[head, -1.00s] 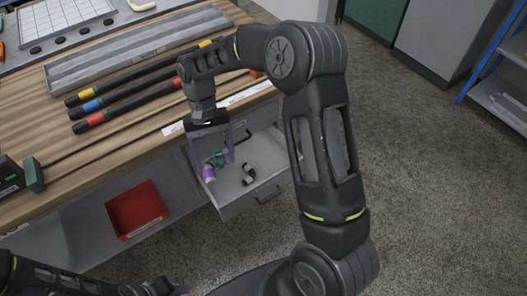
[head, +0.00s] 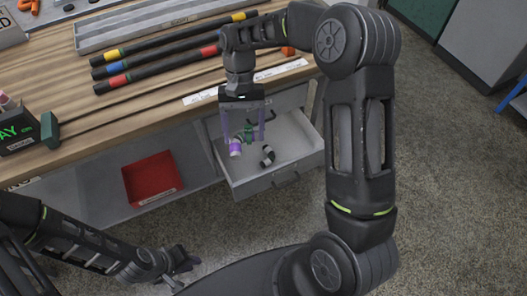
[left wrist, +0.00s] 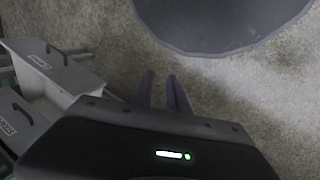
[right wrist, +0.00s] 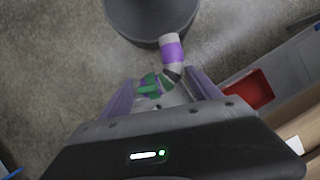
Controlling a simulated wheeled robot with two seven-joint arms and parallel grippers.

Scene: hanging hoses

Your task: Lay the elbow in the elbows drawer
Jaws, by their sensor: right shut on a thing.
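My right gripper (head: 243,130) points down over the open grey drawer (head: 304,150) and is shut on an elbow. The elbow has a white end, a purple band (right wrist: 172,52), a dark bend and a green part (right wrist: 149,86) between the fingers. In the head view its purple end (head: 236,147) hangs toward the left side of the drawer; whether it touches the floor of the drawer I cannot tell. A black and pale elbow (head: 267,156) lies inside the drawer. My left gripper (left wrist: 162,82) is empty over the floor, its fingers a narrow gap apart. No drawer label is readable.
The wooden bench (head: 130,125) stands above the drawer, with several colour-banded hoses (head: 150,72) and a grey tray (head: 165,27). A red bin (head: 152,178) sits below, left of the drawer. Open floor (head: 450,200) lies to the right.

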